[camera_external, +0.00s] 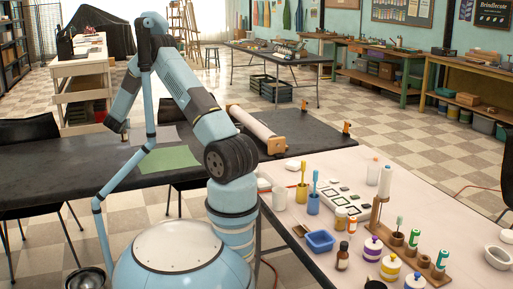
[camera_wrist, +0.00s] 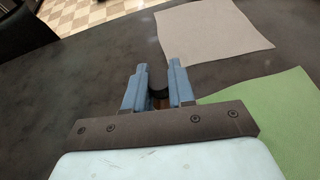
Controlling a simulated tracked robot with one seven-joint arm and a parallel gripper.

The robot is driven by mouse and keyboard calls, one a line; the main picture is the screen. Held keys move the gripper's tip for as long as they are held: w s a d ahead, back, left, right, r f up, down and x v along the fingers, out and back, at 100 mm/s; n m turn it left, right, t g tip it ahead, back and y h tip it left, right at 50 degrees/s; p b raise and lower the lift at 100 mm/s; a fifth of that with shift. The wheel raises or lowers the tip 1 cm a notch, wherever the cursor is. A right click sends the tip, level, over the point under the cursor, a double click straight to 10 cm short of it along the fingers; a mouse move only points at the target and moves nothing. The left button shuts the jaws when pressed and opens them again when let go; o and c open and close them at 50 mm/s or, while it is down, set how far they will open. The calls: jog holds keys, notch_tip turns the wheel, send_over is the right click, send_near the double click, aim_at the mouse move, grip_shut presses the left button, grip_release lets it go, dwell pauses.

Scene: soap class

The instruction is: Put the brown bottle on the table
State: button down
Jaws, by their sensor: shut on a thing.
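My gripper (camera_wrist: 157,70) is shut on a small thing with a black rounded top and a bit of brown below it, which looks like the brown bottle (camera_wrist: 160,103). Most of it is hidden by the fingers and the gripper body. The dark grey table (camera_wrist: 85,85) lies beneath the gripper; I cannot tell the gap between bottle and table. In the external view the dark table (camera_external: 45,172) is at the left, with my arm reaching over it. The gripper there is small and partly hidden behind my arm.
A green sheet (camera_external: 168,159) and a grey sheet (camera_wrist: 215,38) lie on the dark table. The pale worktable (camera_external: 300,225) at right holds pots, a blue tray (camera_external: 320,241) and another brown bottle (camera_external: 342,256). The dark table's left part is clear.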

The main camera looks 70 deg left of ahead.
aim_at(122, 141)
jog(key=shift+s+d+f, duration=0.2)
jog(key=shift+s, duration=0.2)
jog(key=shift+s+d+f, duration=0.15)
jog(key=shift+s, duration=0.2)
notch_tip(122, 141, down, 3)
jog(key=shift+w+a+f, duration=0.1)
jog(key=shift+f, duration=2)
jog(key=shift+f, duration=0.1)
jog(key=c, duration=1)
grip_release()
jog(key=shift+o, duration=0.2)
